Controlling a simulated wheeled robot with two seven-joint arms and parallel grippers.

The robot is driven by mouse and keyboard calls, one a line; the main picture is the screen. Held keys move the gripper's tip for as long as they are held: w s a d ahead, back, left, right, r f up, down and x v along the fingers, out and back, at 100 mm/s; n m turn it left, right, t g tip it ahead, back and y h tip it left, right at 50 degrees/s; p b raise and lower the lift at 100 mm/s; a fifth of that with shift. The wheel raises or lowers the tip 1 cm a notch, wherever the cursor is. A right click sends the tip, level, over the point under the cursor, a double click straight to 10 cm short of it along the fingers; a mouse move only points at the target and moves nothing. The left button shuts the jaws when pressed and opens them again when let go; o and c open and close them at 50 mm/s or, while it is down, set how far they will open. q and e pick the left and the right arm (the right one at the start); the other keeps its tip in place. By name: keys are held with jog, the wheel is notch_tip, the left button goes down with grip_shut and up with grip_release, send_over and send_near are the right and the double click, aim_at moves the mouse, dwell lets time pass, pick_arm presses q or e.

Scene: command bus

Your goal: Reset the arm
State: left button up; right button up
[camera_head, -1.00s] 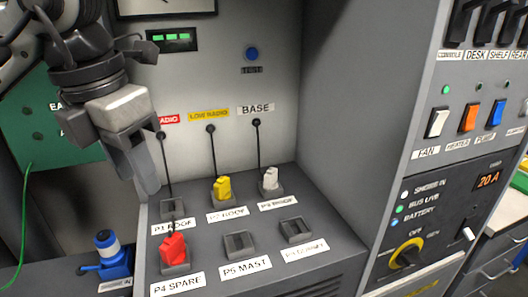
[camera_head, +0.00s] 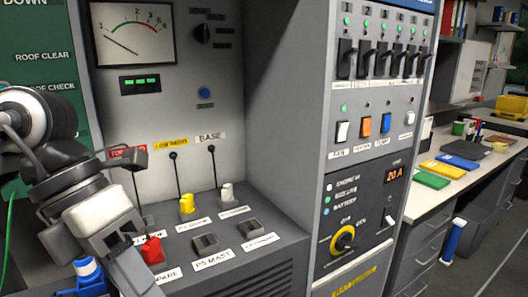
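My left arm comes in from the left, and its gripper (camera_head: 133,270) points down and right in front of the socket shelf's left end. Its fingers overlap in this view, so I cannot tell whether they are open or shut; no held object shows. A red plug (camera_head: 152,251) stands in the front-row socket beside the gripper, partly close behind it. A yellow plug (camera_head: 187,204) and a white plug (camera_head: 227,192) stand in the back row. Two front sockets, P5 MAST (camera_head: 205,243) and the one right of it (camera_head: 249,228), are empty. My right gripper is not in view.
A blue connector (camera_head: 88,274) sits at lower left by my arm. A grey switch cabinet (camera_head: 290,110) stands right of the shelf, with a yellow rotary knob (camera_head: 343,238). Further right, a desk (camera_head: 420,150) holds coloured folders.

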pick_arm(q)
jog(key=s+d+r+n+g+h, duration=0.1)
jog(key=d+r+n+g+h, duration=0.1)
jog(key=d+h, duration=0.55)
jog(key=s+d+r+n+g+h, duration=0.1)
jog(key=d+r+n+g+h, duration=0.15)
jog(key=d+h, duration=0.5)
jog(key=w+a+f+n+t+y, duration=0.1)
jog(key=w+a+f+n+t, duration=0.3)
jog(key=n+t, duration=0.7)
jog(key=w+a+f+n+t+y, duration=0.1)
jog(key=w+a+f+n+t, duration=0.2)
jog(key=w+n+t, duration=0.6)
jog(key=s+a+f+n+t+y, duration=0.2)
jog(key=a+f+n+t+y, duration=0.2)
jog(key=f+n+y, duration=0.65)
jog(key=s+a+f+n+g+y, duration=0.1)
jog(key=s+f, duration=0.4)
jog(key=f, duration=0.5)
jog(key=s+a+f+n+g+y, duration=0.2)
jog(key=s+f+g, duration=0.4)
jog(key=f, duration=0.4)
jog(key=shift+s+a+f+n+y, duration=0.3)
jog(key=shift+n+y, duration=0.35)
jog(key=shift+n, duration=0.55)
